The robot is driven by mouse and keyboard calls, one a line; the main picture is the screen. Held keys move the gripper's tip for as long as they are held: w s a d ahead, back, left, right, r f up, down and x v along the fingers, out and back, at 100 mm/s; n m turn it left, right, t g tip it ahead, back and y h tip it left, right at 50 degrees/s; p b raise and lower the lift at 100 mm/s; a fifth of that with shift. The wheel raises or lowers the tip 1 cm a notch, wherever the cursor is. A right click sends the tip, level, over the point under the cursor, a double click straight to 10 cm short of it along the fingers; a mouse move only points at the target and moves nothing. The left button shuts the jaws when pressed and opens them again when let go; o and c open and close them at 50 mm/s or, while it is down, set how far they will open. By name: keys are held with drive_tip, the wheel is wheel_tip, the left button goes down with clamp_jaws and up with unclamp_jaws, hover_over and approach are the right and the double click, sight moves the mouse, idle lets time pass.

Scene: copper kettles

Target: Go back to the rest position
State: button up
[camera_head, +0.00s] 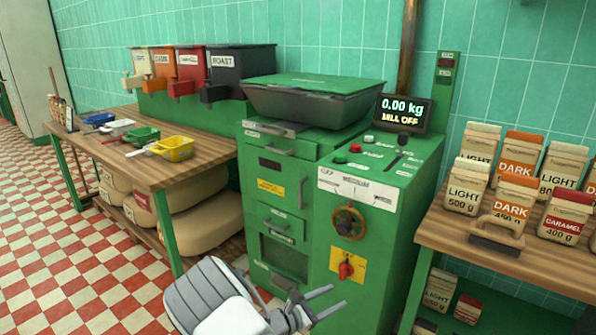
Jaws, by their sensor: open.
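My gripper (326,303) is at the bottom middle of the head view, at the end of my grey and white arm. Its two fingers point right and stand apart, with nothing between them. It is in front of the lower part of the green mill machine (378,240). I cannot tell the exact gap between the fingers and the machine's front. The machine has a dark hopper with a green lid (315,87), a brass handwheel (348,222), a red knob (346,270) on a yellow plate, and a display (402,113) reading 0.00 kg and MILL OFF.
A wooden table (150,172) at left holds coloured scoops (172,148) and labelled bins (238,65); sacks (200,215) lie below. A wooden counter (450,232) at right holds several labelled bags (512,203) and a wood-handled tool (497,236). Checkered floor (60,260) is open at left.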

drive_tip(key=s+d+r+m+g+y, duration=0.2)
drive_tip(key=s+d+r+m+g, duration=0.2)
drive_tip(key=s+r+m, duration=0.3)
drive_tip(key=s+d+r+m+g+y, duration=0.3)
drive_tip(key=s+d+r+m+g, duration=0.25)
drive_tip(key=r, duration=0.35)
drive_tip(key=s+a+r+m+t+y, duration=0.25)
drive_tip(key=s+r+m+y, duration=0.2)
drive_tip(key=s+r, duration=0.35)
drive_tip(key=s+a+r+m+t+y, duration=0.2)
drive_tip(key=s+r+m+t+y, duration=0.25)
drive_tip(key=s, duration=0.55)
wheel_tip(320, 180, up, 20)
drive_tip(key=g+p, duration=0.1)
drive_tip(key=p, duration=1.8)
drive_tip(key=shift+s+r+m+h, duration=0.15)
drive_tip(key=shift+r+m+h, duration=0.05)
drive_tip(key=shift+m+h, duration=0.25)
drive_tip(key=shift+d+g, duration=0.1)
drive_tip(key=shift+g, duration=0.15)
